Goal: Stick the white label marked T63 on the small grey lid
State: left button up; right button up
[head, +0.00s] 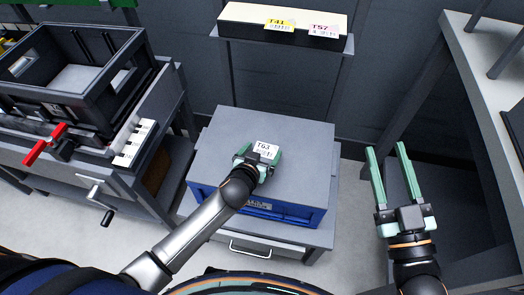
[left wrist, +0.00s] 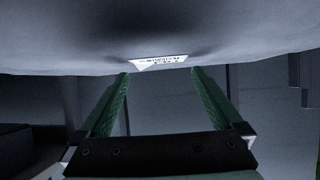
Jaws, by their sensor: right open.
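The white label marked T63 (head: 264,148) lies flat against the grey lid (head: 295,130) on top of a blue box (head: 290,216). My left gripper (head: 260,153) is at the lid, with its green fingers on either side of the label. In the left wrist view, the label (left wrist: 158,62) lies against the grey surface, between and just beyond the spread fingertips (left wrist: 160,73). The fingers appear apart from its edges. Whether the label is fully pressed down cannot be told. My right gripper (head: 386,150) is open and empty, to the right of the box.
A shelf (head: 285,36) behind the box carries a pale block with a yellow T41 label (head: 279,25) and a pink T57 label (head: 324,30). A dark open crate (head: 60,75) and a red-handled clamp (head: 45,146) are at left. A grey table (head: 485,75) stands at right.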

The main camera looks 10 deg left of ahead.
pick_arm(q)
jog(key=p+v, duration=0.4)
jog(key=v, duration=0.2)
jog(key=shift+s+r+p, duration=0.1)
jog(key=shift+r+p, duration=0.05)
jog(key=shift+p, duration=0.15)
jog(key=shift+p+v, duration=0.4)
jog(key=shift+v, duration=0.45)
notch_tip(320, 180, up, 6)
jog(key=p, duration=0.6)
jog(key=shift+d, duration=0.1)
jog(key=shift+s, duration=0.1)
